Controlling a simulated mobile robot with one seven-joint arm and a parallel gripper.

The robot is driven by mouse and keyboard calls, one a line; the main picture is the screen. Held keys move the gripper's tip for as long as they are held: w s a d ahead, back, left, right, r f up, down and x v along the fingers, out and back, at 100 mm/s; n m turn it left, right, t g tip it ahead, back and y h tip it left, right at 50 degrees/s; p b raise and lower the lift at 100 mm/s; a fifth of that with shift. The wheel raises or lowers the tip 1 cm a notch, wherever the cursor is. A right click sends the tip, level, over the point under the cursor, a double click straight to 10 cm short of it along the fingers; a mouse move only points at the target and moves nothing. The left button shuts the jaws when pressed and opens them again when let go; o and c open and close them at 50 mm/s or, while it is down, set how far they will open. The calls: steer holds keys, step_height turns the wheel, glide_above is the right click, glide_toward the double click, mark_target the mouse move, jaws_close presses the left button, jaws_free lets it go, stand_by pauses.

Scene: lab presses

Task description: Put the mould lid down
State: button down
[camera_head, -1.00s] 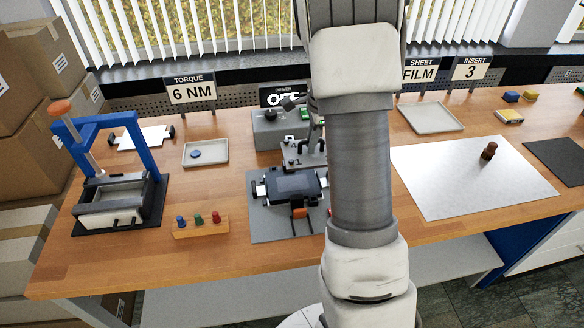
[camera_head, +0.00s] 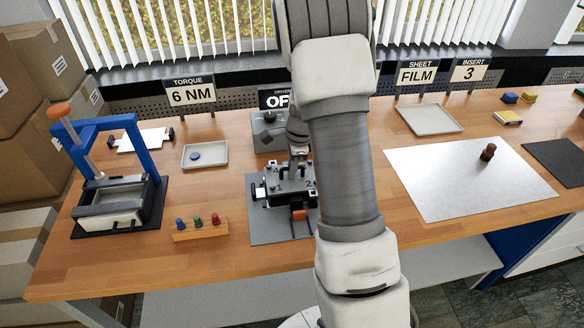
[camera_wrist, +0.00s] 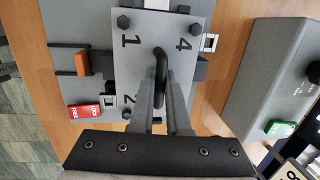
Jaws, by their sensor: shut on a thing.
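The mould lid is a grey plate with corner bolts, stamped numbers and a black bar handle (camera_wrist: 160,65). In the wrist view the lid (camera_wrist: 145,35) fills the middle, and my gripper (camera_wrist: 165,80) is shut on its handle. In the head view the lid (camera_head: 284,181) is over the dark mould on the grey base plate (camera_head: 268,230), partly hidden by my arm. The lid covers most of the mould. I cannot tell whether it touches the mould. An orange-handled latch (camera_wrist: 82,63) shows beside the lid.
A grey driver box (camera_head: 268,128) stands just behind. A blue-framed press (camera_head: 145,150) is at left, with a rack of coloured knobs (camera_head: 200,230) between. A white sheet (camera_head: 450,190) lies at right. A red tag (camera_wrist: 84,112) lies near the lid.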

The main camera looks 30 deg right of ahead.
steer(key=shift+f+b, duration=0.4)
steer(key=shift+f, duration=0.2)
steer(key=c, duration=0.9)
jaws_free()
steer(key=shift+r, duration=0.15)
